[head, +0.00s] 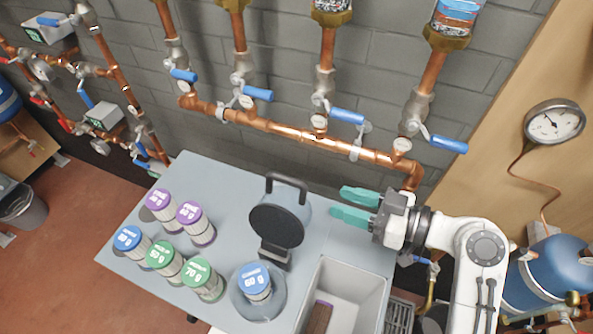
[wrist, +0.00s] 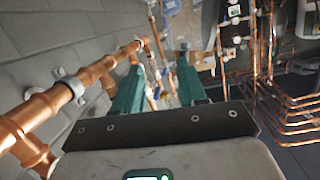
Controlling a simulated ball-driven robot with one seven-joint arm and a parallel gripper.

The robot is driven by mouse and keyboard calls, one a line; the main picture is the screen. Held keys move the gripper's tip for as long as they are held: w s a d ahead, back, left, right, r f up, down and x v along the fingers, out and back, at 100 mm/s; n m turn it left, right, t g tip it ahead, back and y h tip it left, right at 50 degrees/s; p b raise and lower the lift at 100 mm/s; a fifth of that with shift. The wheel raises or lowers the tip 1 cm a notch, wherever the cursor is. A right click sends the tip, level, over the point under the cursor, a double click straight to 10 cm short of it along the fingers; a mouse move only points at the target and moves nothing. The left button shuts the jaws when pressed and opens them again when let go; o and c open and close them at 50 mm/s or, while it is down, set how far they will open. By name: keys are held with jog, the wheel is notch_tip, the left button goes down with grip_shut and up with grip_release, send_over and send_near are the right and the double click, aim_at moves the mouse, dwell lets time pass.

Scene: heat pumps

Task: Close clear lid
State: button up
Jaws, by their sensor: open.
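A dark round plate (head: 277,227) with a black handle (head: 287,180) behind it stands raised on the grey table. A bluish see-through rim seems to show around it, but I cannot tell for sure that this is the clear lid. In front of it, a clear round dish (head: 244,304) holds a jar with a blue cap (head: 254,278). My gripper (head: 340,202) is open and empty, right of the plate and handle and apart from them, with teal fingers pointing left. In the wrist view my gripper (wrist: 158,65) shows both fingers apart with nothing between.
Several jars with purple, blue and green caps (head: 165,255) stand at the table's left. A grey open bin (head: 341,288) holding a brown item is at the front right. Copper pipes with blue valve handles (head: 347,116) run along the wall behind the table (head: 222,180).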

aim_at(298, 182)
jog(key=a+r+y, duration=0.1)
jog(key=a+r+n+y, duration=0.2)
jog(key=shift+s+r+g, duration=0.25)
jog(key=shift+r+g, duration=0.05)
jog(key=shift+r, duration=0.1)
jog(key=p+x, duration=0.3)
jog(key=x, duration=0.7)
jog(key=shift+w+a+f, duration=0.1)
jog(key=shift+a, duration=0.05)
jog(key=shift+c, duration=0.2)
grip_shut()
